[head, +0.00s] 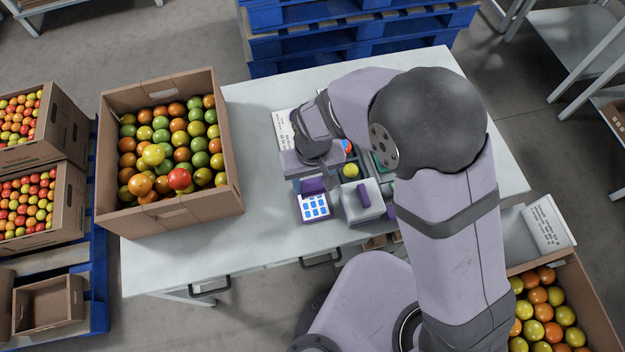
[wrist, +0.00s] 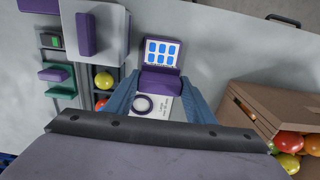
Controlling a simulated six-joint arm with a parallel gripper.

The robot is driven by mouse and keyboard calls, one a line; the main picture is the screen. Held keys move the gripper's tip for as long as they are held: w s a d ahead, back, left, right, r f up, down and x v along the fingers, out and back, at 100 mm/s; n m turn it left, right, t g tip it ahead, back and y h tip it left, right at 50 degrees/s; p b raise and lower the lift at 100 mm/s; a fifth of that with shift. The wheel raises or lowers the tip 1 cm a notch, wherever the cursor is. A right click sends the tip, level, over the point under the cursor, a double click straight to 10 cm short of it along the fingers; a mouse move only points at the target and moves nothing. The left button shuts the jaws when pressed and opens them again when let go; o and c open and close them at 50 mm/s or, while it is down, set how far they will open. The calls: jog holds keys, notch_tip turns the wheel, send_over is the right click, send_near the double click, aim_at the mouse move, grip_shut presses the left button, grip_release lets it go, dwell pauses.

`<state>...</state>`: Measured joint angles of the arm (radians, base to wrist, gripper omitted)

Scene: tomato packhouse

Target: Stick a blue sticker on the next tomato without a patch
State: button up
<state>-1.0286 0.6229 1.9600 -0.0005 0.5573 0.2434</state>
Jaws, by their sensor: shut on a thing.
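My gripper (wrist: 161,82) is shut on the purple handle (wrist: 160,80) of the blue-sticker holder. Its white face with several blue stickers (wrist: 162,51) points away from the gripper in the wrist view; the stickers also show in the head view (head: 316,206). A yellow tomato (wrist: 103,79) sits in a dark rack left of the gripper in the wrist view, and also shows in the head view (head: 350,171). A red-orange tomato (wrist: 101,104) is beside it, partly hidden by my gripper.
A light grey block with a purple handle (head: 371,207) stands right of the stickers in the head view. A teal piece with a purple handle (wrist: 57,90) lies near the rack. A cardboard box of tomatoes (head: 218,205) stands at the table's left. Bare table (head: 255,195) lies between.

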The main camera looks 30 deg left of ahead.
jog(key=w+d+r+p, duration=0.2)
jog(key=w+d+p, duration=0.1)
jog(key=w, duration=0.4)
jog(key=w+d+r+p, duration=0.1)
jog(key=w+d+p, duration=0.1)
jog(key=w, duration=0.4)
jog(key=shift+f+b, duration=2.45)
jog(key=shift+f, duration=0.55)
jog(key=shift+f+b, duration=0.3)
jog(key=shift+f, duration=0.2)
jog(key=shift+f, duration=0.1)
notch_tip(320, 180, up, 7)
jog(key=p, duration=0.5)
dwell(0.6)
jog(key=shift+s+p, duration=0.1)
jog(key=shift+p, duration=0.2)
